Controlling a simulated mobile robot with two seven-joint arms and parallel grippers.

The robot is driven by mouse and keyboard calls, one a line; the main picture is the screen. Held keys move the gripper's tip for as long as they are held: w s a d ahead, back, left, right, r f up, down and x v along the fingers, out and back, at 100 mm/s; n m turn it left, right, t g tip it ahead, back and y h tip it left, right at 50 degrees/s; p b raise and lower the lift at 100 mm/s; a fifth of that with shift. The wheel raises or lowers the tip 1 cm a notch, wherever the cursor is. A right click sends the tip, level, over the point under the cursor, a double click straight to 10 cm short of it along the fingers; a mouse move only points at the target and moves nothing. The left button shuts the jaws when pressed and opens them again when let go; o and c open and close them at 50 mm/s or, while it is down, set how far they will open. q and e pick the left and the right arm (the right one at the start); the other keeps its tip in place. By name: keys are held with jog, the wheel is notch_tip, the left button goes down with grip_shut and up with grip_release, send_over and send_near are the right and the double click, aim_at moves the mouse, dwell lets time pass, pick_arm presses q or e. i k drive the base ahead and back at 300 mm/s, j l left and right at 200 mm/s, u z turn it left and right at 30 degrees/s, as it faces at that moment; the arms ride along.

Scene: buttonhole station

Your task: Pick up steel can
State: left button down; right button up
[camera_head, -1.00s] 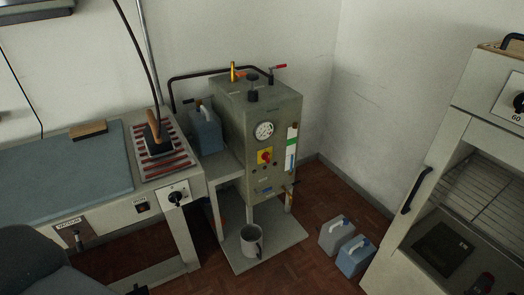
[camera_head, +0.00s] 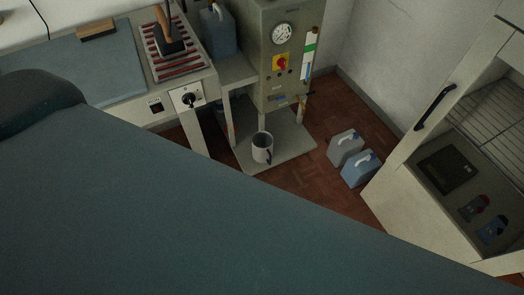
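The steel can appears to be the open, pale grey mug-shaped can (camera_head: 261,148) with a dark handle on its right side. It stands upright on the low shelf (camera_head: 288,151) under the grey-green boiler. No gripper touches it. Neither of my grippers shows in the head view.
A large blue-grey surface (camera_head: 200,230) fills the foreground. The boiler (camera_head: 276,60) stands above the can on legs. An open cabinet (camera_head: 420,190) is at far right. An iron (camera_head: 167,38) rests at upper left.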

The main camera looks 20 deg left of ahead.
aim_at(262, 141)
jog(key=i+j, duration=0.15)
jog(key=i, duration=0.95)
jog(key=j+u, duration=0.05)
